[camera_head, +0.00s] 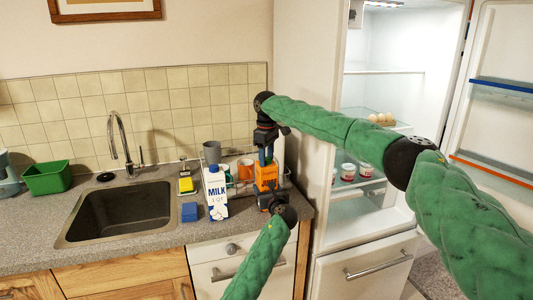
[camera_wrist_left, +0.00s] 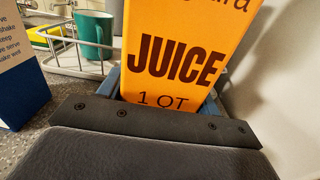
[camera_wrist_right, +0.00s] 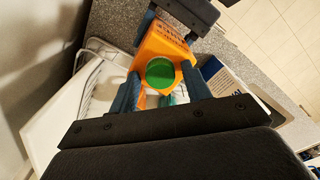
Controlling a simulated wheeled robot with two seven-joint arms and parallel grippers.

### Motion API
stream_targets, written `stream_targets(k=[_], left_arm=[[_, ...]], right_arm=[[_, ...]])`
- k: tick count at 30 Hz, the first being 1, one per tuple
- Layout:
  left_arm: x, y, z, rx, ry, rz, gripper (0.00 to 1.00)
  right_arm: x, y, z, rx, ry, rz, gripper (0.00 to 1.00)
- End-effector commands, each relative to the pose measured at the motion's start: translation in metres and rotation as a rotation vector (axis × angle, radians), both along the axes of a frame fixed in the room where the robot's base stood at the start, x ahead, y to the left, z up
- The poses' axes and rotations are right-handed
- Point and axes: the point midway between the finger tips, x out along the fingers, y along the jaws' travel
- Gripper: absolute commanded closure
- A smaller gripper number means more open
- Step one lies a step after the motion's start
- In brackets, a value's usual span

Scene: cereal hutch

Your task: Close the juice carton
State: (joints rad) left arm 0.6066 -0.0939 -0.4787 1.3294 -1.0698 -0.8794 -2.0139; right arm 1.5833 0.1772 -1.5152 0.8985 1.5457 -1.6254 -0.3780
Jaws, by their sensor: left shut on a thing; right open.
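The orange juice carton (camera_head: 266,176) stands upright at the counter's right end. My left gripper (camera_head: 270,199) is shut on its lower part from the front; the left wrist view shows a finger on each side of the carton (camera_wrist_left: 175,60). My right gripper (camera_head: 266,155) points down over the carton's top, open. In the right wrist view, a round green cap (camera_wrist_right: 160,72) shows on the carton's top between the right fingers, with a gap on each side. I cannot tell how tightly the cap sits. The right gripper hides the carton top in the head view.
A wire rack (camera_wrist_left: 65,65) with a green mug (camera_wrist_left: 94,36) is behind. The sink (camera_head: 118,212) is left; the open fridge (camera_head: 372,108) is right.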

Motion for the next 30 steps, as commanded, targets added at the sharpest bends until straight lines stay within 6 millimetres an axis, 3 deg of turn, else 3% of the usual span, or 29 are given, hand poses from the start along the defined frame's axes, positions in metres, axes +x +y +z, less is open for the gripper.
stream_targets(k=[6,13,25,26,29,30], left_arm=[[0.0001,0.0004,-0.0008,0.001,0.001,0.001,1.00],[0.0001,0.0004,-0.0008,0.001,0.001,0.001,1.00],[0.0000,0.0004,-0.0007,0.001,0.001,0.001,1.00],[0.0000,0.0004,-0.0007,0.001,0.001,0.001,1.00],[0.0000,0.0004,-0.0007,0.001,0.001,0.001,1.00],[0.0000,0.0004,-0.0007,0.001,0.001,0.001,1.00]], right_arm=[[0.0000,-0.0001,-0.0002,0.000,0.000,0.000,0.54],[0.0000,-0.0002,-0.0001,0.000,0.000,0.000,0.98],[0.0000,0.0000,0.0001,-0.001,0.000,-0.017,0.99],[0.0000,0.0000,0.0001,-0.001,0.000,-0.017,0.68],[0.0000,0.0000,0.0001,-0.001,0.000,-0.017,0.48],[0.0000,0.0000,0.0001,-0.001,0.000,-0.017,0.46]])
